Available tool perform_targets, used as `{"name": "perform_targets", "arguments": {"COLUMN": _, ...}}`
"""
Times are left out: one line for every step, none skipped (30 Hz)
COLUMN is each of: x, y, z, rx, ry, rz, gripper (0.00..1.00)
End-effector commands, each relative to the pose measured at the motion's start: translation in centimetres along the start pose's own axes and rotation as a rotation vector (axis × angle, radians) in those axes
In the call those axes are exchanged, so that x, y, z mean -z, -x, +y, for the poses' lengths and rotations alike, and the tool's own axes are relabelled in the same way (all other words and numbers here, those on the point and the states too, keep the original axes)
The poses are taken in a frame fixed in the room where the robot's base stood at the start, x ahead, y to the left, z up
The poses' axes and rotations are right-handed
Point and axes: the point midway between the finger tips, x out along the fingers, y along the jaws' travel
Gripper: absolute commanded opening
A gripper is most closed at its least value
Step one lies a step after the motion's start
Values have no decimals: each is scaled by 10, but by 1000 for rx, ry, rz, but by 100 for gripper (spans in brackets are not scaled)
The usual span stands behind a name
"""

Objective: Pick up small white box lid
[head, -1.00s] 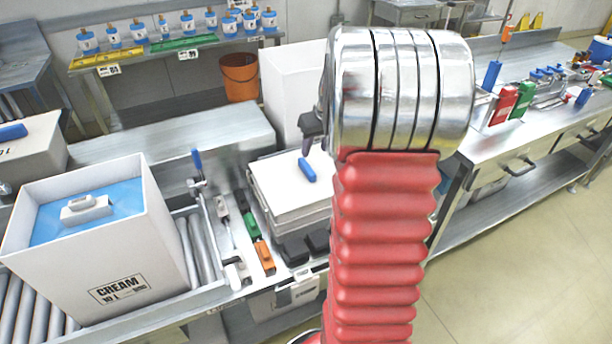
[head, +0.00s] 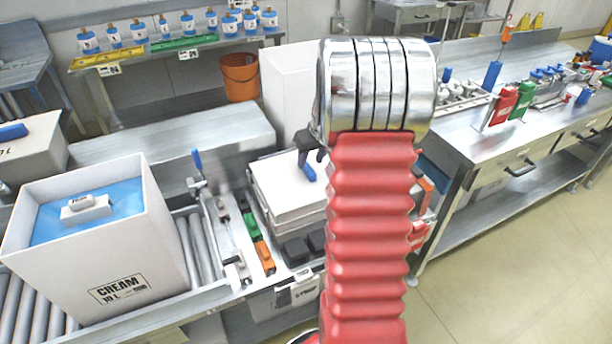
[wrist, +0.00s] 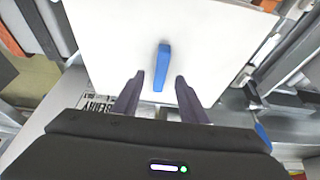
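The small white box lid (head: 272,184) is a flat white panel with a blue handle (head: 309,172) on top. It lies on a stack of pale panels right of the roller conveyor. In the wrist view the lid (wrist: 115,35) fills the upper middle, its blue handle (wrist: 162,68) upright in the picture. My gripper (wrist: 159,77) is open. Its two dark fingers stand on either side of the handle's near end, with gaps on both sides. In the head view my gripper (head: 311,152) is partly hidden by my arm, over the lid near the handle.
A white cream box (head: 140,255) with a blue interior stands on the conveyor (head: 190,255) at left. A tool tray with green and orange handles (head: 250,225) lies left of the lid stack. A tall white bin (head: 288,90) stands behind. A steel bench (head: 490,140) is at right.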

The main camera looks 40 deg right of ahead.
Motion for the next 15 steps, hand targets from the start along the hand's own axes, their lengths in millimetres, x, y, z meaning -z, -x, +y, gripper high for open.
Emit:
{"name": "perform_targets", "arguments": {"x": 0, "y": -6, "z": -1, "rx": 1, "ry": 0, "rz": -2, "gripper": 39}}
{"name": "perform_targets", "arguments": {"x": 0, "y": -10, "z": -1, "rx": 1, "ry": 0, "rz": -3, "gripper": 39}}
{"name": "perform_targets", "arguments": {"x": 1, "y": -14, "z": -1, "rx": 1, "ry": 0, "rz": -2, "gripper": 39}}
{"name": "perform_targets", "arguments": {"x": 1, "y": -18, "z": -2, "rx": 1, "ry": 0, "rz": -2, "gripper": 39}}
{"name": "perform_targets", "arguments": {"x": 1, "y": -22, "z": -2, "rx": 2, "ry": 0, "rz": -3, "gripper": 39}}
{"name": "perform_targets", "arguments": {"x": 2, "y": -28, "z": -2, "rx": 2, "ry": 0, "rz": -3, "gripper": 39}}
{"name": "perform_targets", "arguments": {"x": 2, "y": -31, "z": -2, "rx": 1, "ry": 0, "rz": -3, "gripper": 39}}
{"name": "perform_targets", "arguments": {"x": 2, "y": -34, "z": -2, "rx": 1, "ry": 0, "rz": -2, "gripper": 39}}
{"name": "perform_targets", "arguments": {"x": 2, "y": -39, "z": -2, "rx": 1, "ry": 0, "rz": -2, "gripper": 39}}
{"name": "perform_targets", "arguments": {"x": 2, "y": -41, "z": -2, "rx": 1, "ry": 0, "rz": -2, "gripper": 39}}
{"name": "perform_targets", "arguments": {"x": 2, "y": -43, "z": -2, "rx": 0, "ry": 0, "rz": -1, "gripper": 39}}
{"name": "perform_targets", "arguments": {"x": 2, "y": -45, "z": -2, "rx": 0, "ry": 0, "rz": -1, "gripper": 39}}
{"name": "perform_targets", "arguments": {"x": 2, "y": -46, "z": -2, "rx": 0, "ry": 0, "rz": -1, "gripper": 39}}
{"name": "perform_targets", "arguments": {"x": 3, "y": -46, "z": -2, "rx": 0, "ry": 0, "rz": 0, "gripper": 39}}
{"name": "perform_targets", "arguments": {"x": 3, "y": -46, "z": -2, "rx": 0, "ry": 0, "rz": 0, "gripper": 39}}
